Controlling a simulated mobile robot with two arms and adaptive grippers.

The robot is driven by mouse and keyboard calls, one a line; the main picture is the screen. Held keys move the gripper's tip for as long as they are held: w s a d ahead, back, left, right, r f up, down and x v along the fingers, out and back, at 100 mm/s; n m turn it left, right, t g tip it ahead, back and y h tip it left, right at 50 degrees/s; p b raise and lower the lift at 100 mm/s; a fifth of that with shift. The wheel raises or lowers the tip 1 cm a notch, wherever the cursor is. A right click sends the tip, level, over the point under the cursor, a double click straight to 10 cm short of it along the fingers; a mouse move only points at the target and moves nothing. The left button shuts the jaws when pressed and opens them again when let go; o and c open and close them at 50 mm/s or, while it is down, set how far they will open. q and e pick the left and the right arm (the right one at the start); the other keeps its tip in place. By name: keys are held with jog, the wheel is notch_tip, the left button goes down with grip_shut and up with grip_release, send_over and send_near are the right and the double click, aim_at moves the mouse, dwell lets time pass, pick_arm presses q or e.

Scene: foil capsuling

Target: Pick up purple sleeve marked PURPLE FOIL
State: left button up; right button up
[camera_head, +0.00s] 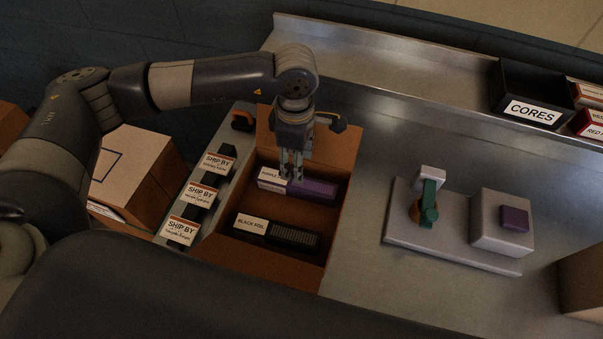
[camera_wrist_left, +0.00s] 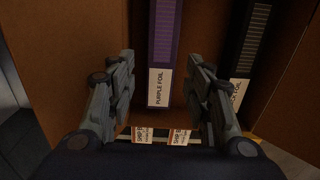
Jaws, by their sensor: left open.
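The purple sleeve (camera_head: 316,190) with a white PURPLE FOIL label lies in the back part of an open cardboard box (camera_head: 340,222). My left gripper (camera_head: 292,177) points down over the sleeve near its labelled end and hides part of it. In the left wrist view the sleeve (camera_wrist_left: 164,50) runs between the two open fingers (camera_wrist_left: 160,95), with clear gaps on both sides. It is not gripped. The black sleeve (camera_head: 292,236) marked BLACK FOIL lies in the front of the same box; it also shows at the right in the left wrist view (camera_wrist_left: 248,50). My right gripper is not in view.
Several SHIP BY cards (camera_head: 200,194) stand left of the box. A fixture with a green lever (camera_head: 428,207) and a block with a purple top (camera_head: 514,218) stand to the right. A black CORES bin (camera_head: 528,88) is at the back right. Bare metal counter lies between.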

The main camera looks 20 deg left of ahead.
aim_at(296, 186)
pick_arm(q)
jog(key=f, duration=0.1)
jog(key=s+f+p, duration=0.1)
jog(key=f, duration=0.1)
jog(key=shift+f, duration=0.25)
jog(key=shift+w+f, duration=0.1)
jog(key=shift+f, duration=0.25)
jog(key=shift+w+f+p, duration=0.1)
jog(key=shift+f+p, duration=0.15)
jog(key=shift+p, duration=0.05)
notch_tip(296, 186, down, 4)
jog(key=p, duration=0.2)
jog(key=shift+w+p, duration=0.1)
jog(key=shift+p, duration=0.2)
jog(key=shift+f, duration=0.55)
jog(key=c, duration=0.9)
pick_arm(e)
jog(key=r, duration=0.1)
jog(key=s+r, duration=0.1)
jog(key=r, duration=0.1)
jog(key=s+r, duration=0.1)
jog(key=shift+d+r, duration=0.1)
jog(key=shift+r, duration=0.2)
